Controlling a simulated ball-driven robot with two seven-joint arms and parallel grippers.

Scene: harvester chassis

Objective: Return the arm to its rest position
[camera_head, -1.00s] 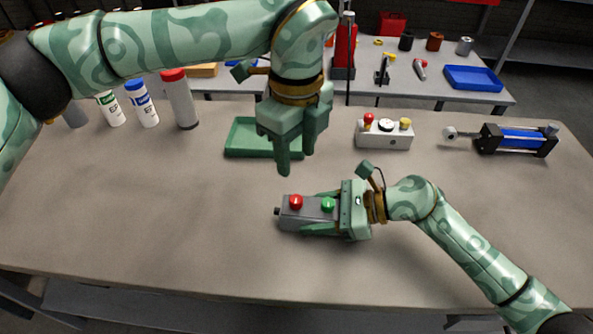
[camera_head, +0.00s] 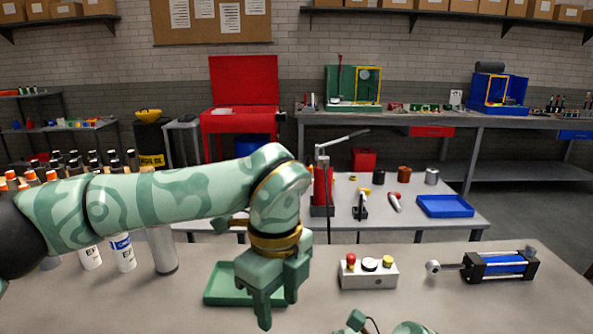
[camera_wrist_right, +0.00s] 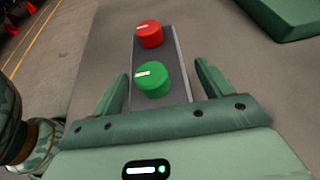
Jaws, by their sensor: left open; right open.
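My left arm reaches in from the left in the head view, over the table (camera_head: 430,300). Its gripper (camera_head: 277,306) points down, open and empty, in front of the green tray (camera_head: 228,296). My right gripper shows in the right wrist view (camera_wrist_right: 161,74), open, with one finger on each side of a grey control box (camera_wrist_right: 177,70). The box carries a red knob (camera_wrist_right: 149,34) and a green knob (camera_wrist_right: 153,79). Gaps show between the fingers and the box. In the head view only a bit of my right arm shows at the bottom edge; the control box is out of frame.
A grey button box (camera_head: 369,280) and a blue-black cylinder (camera_head: 497,266) stand on the table to the right. White bottles (camera_head: 123,254) stand left, behind my left arm. A back table holds a red jack (camera_head: 322,188) and a blue tray (camera_head: 445,206).

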